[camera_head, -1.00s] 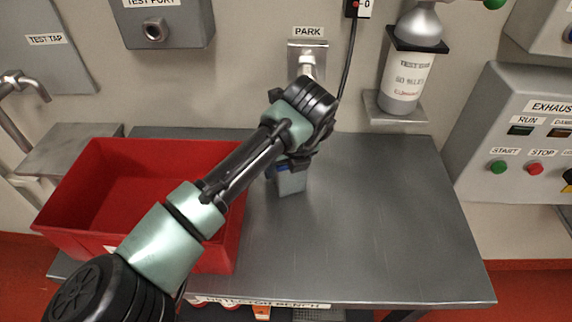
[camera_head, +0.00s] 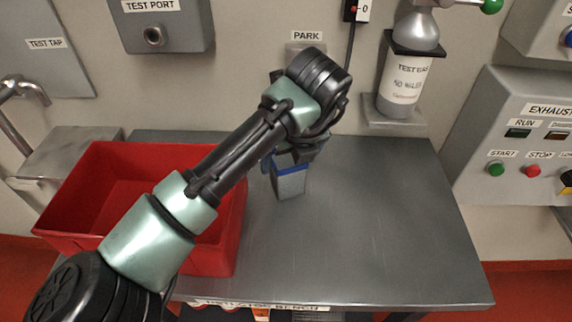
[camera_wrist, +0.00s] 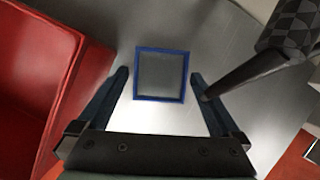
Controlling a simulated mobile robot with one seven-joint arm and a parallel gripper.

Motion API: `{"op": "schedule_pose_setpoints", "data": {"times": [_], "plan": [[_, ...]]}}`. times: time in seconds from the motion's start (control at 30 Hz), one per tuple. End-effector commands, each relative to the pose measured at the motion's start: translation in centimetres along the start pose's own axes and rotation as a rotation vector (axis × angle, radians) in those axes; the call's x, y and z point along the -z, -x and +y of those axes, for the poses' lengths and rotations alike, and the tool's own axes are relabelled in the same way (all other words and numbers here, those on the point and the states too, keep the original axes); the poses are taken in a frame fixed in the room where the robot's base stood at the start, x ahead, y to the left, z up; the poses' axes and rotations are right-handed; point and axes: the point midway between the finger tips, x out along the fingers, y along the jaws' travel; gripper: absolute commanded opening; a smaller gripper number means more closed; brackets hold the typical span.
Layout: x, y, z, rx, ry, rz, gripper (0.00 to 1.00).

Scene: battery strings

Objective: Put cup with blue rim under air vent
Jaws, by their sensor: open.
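The cup with the blue rim (camera_head: 290,186) is a grey, square-sided cup standing upright on the metal bench, right of the red bin. In the wrist view the cup (camera_wrist: 161,76) shows from above as a blue square rim around a grey inside. My gripper (camera_wrist: 158,90) is open, with one dark finger at the left of the rim and one at the right in that view. A gap shows between each finger and the rim. In the head view my wrist hides part of the cup's top. I cannot make out anything marked as an air vent.
A red bin (camera_head: 235,240) stands on the bench's left. A gas cylinder (camera_head: 402,85) sits on a wall shelf behind. The exhaust panel (camera_head: 520,130) with start and stop buttons is at the right. The bench's right half (camera_head: 390,230) is clear.

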Motion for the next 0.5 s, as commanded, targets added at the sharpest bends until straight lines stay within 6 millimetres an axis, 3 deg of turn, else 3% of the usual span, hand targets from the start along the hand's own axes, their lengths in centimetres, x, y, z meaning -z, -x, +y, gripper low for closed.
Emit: {"op": "schedule_pose_setpoints", "data": {"times": [0.2,0.5], "plan": [[-0.1,4.3,0.0,0.001,0.0,-0.002,1.0],[0.0,6.3,0.0,-0.001,0.0,0.0,1.0]]}}
